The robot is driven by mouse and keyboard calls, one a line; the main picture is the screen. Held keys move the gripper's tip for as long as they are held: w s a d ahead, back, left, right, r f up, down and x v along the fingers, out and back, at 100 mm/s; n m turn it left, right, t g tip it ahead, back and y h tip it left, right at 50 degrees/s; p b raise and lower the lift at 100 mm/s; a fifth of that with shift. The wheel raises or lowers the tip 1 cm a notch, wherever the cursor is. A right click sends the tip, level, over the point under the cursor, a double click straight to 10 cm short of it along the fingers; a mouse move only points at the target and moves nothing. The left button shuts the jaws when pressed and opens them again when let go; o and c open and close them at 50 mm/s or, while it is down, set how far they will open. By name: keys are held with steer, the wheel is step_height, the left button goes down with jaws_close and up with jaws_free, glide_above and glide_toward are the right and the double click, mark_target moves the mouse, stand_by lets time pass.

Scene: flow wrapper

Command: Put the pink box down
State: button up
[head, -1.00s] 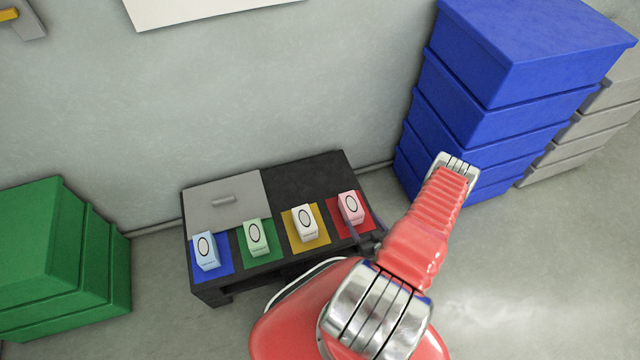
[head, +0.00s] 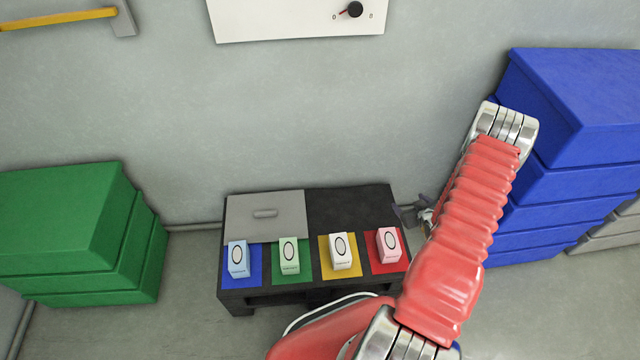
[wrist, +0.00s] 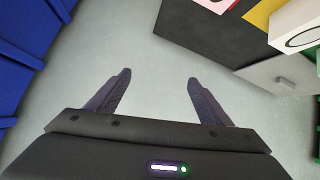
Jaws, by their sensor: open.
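The pink box (head: 388,244) stands upright on the red square (head: 401,264) at the right end of the low black table (head: 350,208). In the wrist view only a small part of the pink box (wrist: 214,3) shows at the top edge. My gripper (wrist: 155,78) is open and empty, with bare floor between its fingers. In the head view my gripper (head: 412,213) is just right of the table, apart from the pink box and partly hidden behind my red arm.
A blue box (head: 238,259), a green box (head: 289,255) and a white box (head: 341,251) stand on coloured squares left of the pink one. A grey lid (head: 264,213) lies behind them. Blue crates (head: 560,150) stand right, green crates (head: 70,220) left.

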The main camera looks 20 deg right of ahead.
steer(key=w+a+r+g, duration=0.1)
steer(key=w+a+r, duration=0.2)
steer(key=r, duration=0.6)
steer(key=w+a+r, duration=0.2)
steer(key=w+r, duration=0.1)
steer(key=r, duration=0.6)
steer(key=w+a+r+g, duration=0.1)
steer(key=w+a+r, duration=0.2)
steer(key=r, duration=0.6)
steer(key=s+a+r, duration=0.4)
steer(key=a+r, duration=0.9)
steer(key=r, duration=0.1)
steer(key=s+a+r+g+y, duration=0.1)
steer(key=s+a+r, duration=0.4)
steer(key=s+a, duration=0.5)
steer(key=s+a+r+g+y, duration=0.1)
steer(key=s+a+r, duration=0.4)
steer(key=s+a, duration=0.6)
steer(key=shift+n+y, duration=0.4)
steer(key=shift+y, duration=0.2)
